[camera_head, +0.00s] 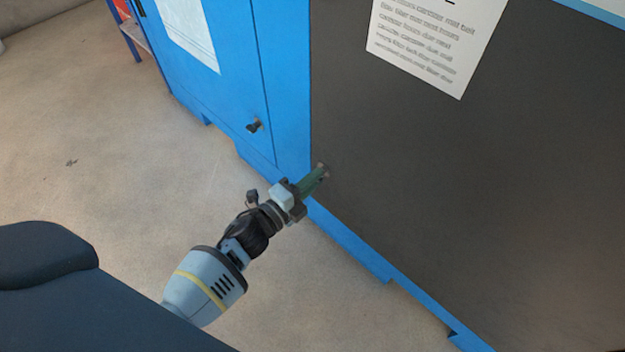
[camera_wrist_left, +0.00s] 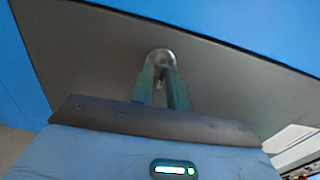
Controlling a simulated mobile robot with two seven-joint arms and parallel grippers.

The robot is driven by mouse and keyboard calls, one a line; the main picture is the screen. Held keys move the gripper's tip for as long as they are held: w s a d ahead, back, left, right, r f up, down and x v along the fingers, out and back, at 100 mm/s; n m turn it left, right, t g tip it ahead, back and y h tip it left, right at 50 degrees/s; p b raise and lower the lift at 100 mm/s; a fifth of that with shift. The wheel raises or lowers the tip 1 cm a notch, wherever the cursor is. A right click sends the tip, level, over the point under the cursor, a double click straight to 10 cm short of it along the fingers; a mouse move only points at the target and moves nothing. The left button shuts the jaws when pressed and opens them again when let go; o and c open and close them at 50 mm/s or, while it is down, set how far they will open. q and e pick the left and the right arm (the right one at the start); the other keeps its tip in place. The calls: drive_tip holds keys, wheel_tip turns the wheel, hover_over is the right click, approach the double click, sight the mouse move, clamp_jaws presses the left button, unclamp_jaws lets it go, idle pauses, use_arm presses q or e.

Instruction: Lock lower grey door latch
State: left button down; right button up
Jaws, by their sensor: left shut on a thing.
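The grey door (camera_head: 450,180) is a large dark panel in a blue frame, and it also fills much of the left wrist view (camera_wrist_left: 100,60). Its lower latch (camera_head: 323,169) is a small metal knob near the door's left edge, low down. In the left wrist view the latch (camera_wrist_left: 161,57) shows as a rounded metal piece between the fingertips. My left gripper (camera_head: 318,174) reaches it from the lower left, with its green fingers (camera_wrist_left: 161,70) shut on the latch. The fingers partly hide the latch, so its turn angle cannot be told. My right gripper is not in view.
A blue door (camera_head: 235,90) with a dark latch (camera_head: 255,125) stands to the left of the grey door. A printed sheet (camera_head: 425,40) is on the grey door. The concrete floor (camera_head: 90,130) at the left is clear.

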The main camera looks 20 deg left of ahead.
use_arm(q)
drive_tip(key=shift+m, duration=0.3)
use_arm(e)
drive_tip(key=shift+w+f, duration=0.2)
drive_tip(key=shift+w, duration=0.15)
use_arm(q)
drive_tip(key=c, duration=1.5)
unclamp_jaws()
drive_tip(key=shift+c, duration=0.2)
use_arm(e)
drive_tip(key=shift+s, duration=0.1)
use_arm(q)
drive_tip(key=shift+s, duration=0.1)
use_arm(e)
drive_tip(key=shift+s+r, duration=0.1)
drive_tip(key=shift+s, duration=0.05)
